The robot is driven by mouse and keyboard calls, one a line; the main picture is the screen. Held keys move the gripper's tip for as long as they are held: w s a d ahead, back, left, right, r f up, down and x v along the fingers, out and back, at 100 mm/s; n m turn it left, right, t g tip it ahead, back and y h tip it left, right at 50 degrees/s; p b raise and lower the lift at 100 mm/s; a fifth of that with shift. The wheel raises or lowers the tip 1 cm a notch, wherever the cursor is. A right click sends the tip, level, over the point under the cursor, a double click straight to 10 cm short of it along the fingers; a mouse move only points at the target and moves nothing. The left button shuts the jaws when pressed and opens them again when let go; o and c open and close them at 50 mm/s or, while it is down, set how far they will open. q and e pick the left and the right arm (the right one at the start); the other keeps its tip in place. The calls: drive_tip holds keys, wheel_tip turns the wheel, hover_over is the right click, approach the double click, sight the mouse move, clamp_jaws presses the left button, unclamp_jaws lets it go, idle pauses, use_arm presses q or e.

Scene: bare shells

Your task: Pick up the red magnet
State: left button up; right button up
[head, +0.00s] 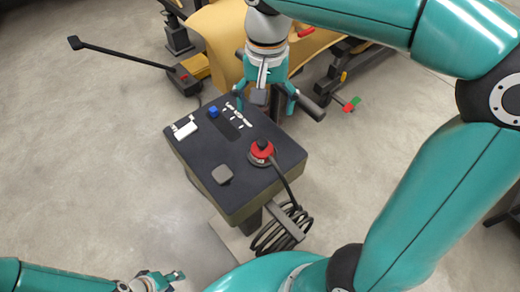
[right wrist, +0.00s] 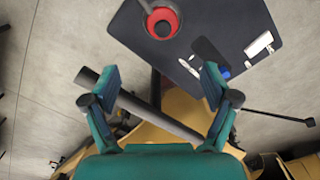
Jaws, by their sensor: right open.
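A round red piece with a black knob, which I take as the red magnet (head: 262,151), sits on the near right part of a dark-topped cart (head: 205,165). A black cable runs from it over the edge. In the right wrist view, the red magnet (right wrist: 174,22) is at the top, beyond the fingertips. My right gripper (head: 266,100) is open and empty, above the cart's far edge, apart from the magnet. Its spread fingers (right wrist: 160,80) show in the right wrist view. My left gripper (head: 176,276) is low at the bottom edge; its opening is unclear.
A dark bar (right wrist: 150,108) lies below my right fingers. A coiled cable (head: 282,230) hangs at the cart's side. Yellow machinery stands behind.

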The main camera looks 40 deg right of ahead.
sight(262, 141)
wheel_tip(262, 141, down, 8)
drive_tip(key=shift+s+f, duration=0.1)
drive_tip(key=shift+f, duration=0.05)
drive_tip(key=shift+a+f, duration=0.2)
drive_tip(key=shift+f, duration=1.35)
drive_tip(key=shift+a+f, duration=0.2)
drive_tip(key=shift+f, duration=1.35)
drive_tip(key=c, duration=1.5)
